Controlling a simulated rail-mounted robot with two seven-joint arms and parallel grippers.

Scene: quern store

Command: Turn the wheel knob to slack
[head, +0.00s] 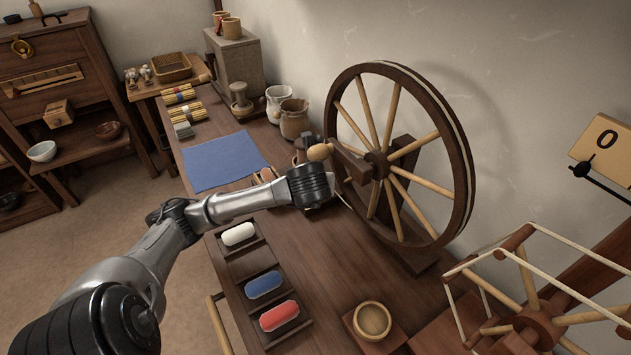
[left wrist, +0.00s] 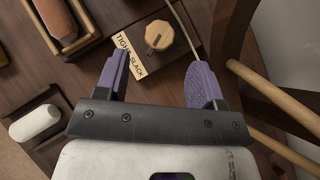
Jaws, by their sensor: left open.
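The knob (left wrist: 158,36) is a pale wooden, many-sided piece with a dark mark on its top, in the left wrist view. It sits by a light plate (left wrist: 128,46) lettered TIGHT and SLACK. My left gripper (left wrist: 158,70) is open, its purple fingers spread to the left and right, with the knob ahead between them and not gripped. The spinning wheel (head: 377,165) stands upright against the wall in the head view; its spokes show at the right of the wrist view. In the head view my left wrist hides the lettered plate.
The white (head: 239,233), blue (head: 264,284) and red (head: 279,315) rolls lie in small trays left of the wheel. A blue cloth (head: 222,160) lies farther back. A wooden bowl (head: 372,320) stands near the front. The wheel's spokes are close to my right finger.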

